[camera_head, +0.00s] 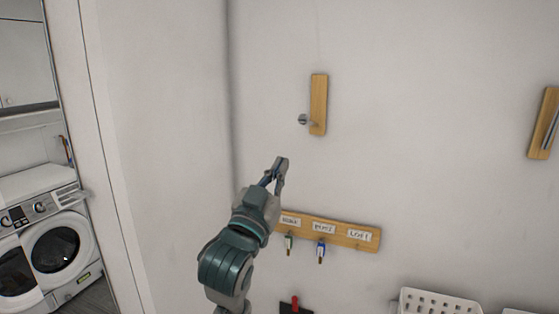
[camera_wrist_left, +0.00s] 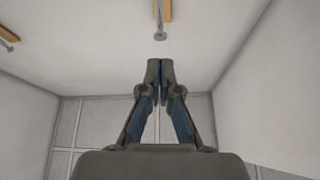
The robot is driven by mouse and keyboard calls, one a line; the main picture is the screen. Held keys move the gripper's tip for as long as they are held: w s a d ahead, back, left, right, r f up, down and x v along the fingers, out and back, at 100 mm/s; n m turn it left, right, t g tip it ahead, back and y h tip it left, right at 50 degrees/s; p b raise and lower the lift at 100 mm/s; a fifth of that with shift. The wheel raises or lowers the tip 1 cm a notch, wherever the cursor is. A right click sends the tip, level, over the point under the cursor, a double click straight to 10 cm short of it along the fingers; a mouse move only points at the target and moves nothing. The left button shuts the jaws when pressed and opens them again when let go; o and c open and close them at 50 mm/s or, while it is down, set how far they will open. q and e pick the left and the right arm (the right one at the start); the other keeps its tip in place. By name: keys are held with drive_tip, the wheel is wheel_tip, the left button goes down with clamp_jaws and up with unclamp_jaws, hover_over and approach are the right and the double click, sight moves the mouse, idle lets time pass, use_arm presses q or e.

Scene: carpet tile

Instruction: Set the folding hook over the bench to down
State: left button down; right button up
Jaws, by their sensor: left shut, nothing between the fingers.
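A folding hook on an upright wooden plate (camera_head: 319,103) is fixed to the wall near the middle of the head view. Its metal arm (camera_head: 304,120) stands out from the lower part of the plate. A second hook on a wooden plate (camera_head: 540,137) is at the right edge, its metal bar lying along the plate. No bench shows, so I cannot tell which is over it. My left gripper (camera_head: 279,167) is shut and empty, below and left of the middle hook in the picture. In the left wrist view, a round metal hook end (camera_wrist_left: 160,36) appears beyond the shut fingertips (camera_wrist_left: 160,64), apart from them.
A wooden key rack (camera_head: 366,237) with labels and hanging keys is just below and right of my left gripper. A white basket (camera_head: 438,302) is at the bottom right. A washing machine (camera_head: 62,250) stands through the opening at left. The wall around the middle hook is clear.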

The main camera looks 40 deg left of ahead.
use_arm(q)
wheel_tip(320, 180, up, 11)
drive_tip(key=w+d+g+p, duration=0.1)
drive_tip(key=w+d+g, duration=0.1)
wheel_tip(320, 180, up, 3)
drive_tip(key=p, duration=0.5)
hover_over(310, 123)
drive_tip(key=s+d, duration=0.1)
drive_tip(key=s, duration=0.4)
wheel_tip(310, 123, down, 9)
drive_tip(key=s+t+b, duration=0.1)
drive_tip(key=t+b, duration=0.1)
drive_tip(key=b, duration=0.5)
drive_tip(key=shift+s+d+f, duration=0.2)
drive_tip(key=shift+s+d, duration=0.15)
drive_tip(key=shift+s, duration=0.05)
drive_tip(key=shift+a, duration=0.15)
